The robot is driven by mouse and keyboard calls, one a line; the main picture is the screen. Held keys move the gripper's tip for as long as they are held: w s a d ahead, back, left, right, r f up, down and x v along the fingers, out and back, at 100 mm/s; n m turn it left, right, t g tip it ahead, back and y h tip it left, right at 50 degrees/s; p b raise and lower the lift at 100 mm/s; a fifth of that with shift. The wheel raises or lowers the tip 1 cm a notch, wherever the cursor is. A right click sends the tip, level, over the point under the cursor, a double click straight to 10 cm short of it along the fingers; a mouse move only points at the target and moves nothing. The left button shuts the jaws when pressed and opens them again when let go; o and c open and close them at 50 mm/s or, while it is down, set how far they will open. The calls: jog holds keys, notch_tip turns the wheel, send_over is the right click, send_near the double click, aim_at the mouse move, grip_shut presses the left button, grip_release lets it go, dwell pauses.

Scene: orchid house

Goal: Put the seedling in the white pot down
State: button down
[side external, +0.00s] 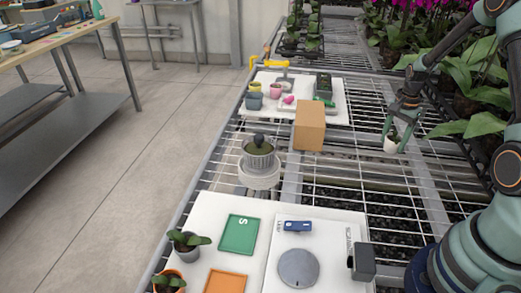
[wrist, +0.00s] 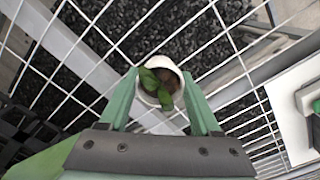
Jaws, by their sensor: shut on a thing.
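The white pot (side external: 390,145) with a small green seedling is between the fingers of my gripper (side external: 397,124), at the right of the side view. My gripper is shut on the pot. In the wrist view the pot (wrist: 160,61) sits between the two green fingertips (wrist: 162,92), with the seedling's green leaves (wrist: 158,85) over dark brown potting material. Wire mesh shows behind it. I cannot tell whether the pot's base touches the mesh.
A wire-mesh bench (side external: 345,178) runs under the work. A cardboard box (side external: 310,125) stands left of my gripper. Orchids (side external: 470,80) crowd the right side.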

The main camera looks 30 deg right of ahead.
aim_at(393, 140)
jog(key=shift+f, duration=0.25)
jog(key=shift+f, duration=0.1)
jog(key=shift+c, duration=0.5)
grip_release()
notch_tip(393, 140, up, 12)
jog(key=w+a+r+n+t, duration=0.1)
jog(key=a+r+n, duration=0.3)
jog(key=a, duration=0.3)
jog(key=a+r+n+t, duration=0.1)
jog(key=a+r+n, duration=0.35)
jog(key=a, duration=0.25)
jog(key=s+a+r+n+t, duration=0.1)
jog(key=s+a+n, duration=0.2)
jog(key=a, duration=0.3)
jog(key=s+a+r+n+t, duration=0.2)
jog(key=s+a+n, duration=0.1)
jog(key=a+n, duration=0.3)
jog(key=shift+s+a+t, duration=0.2)
jog(key=shift+a+t, duration=0.1)
jog(key=shift+a, duration=0.5)
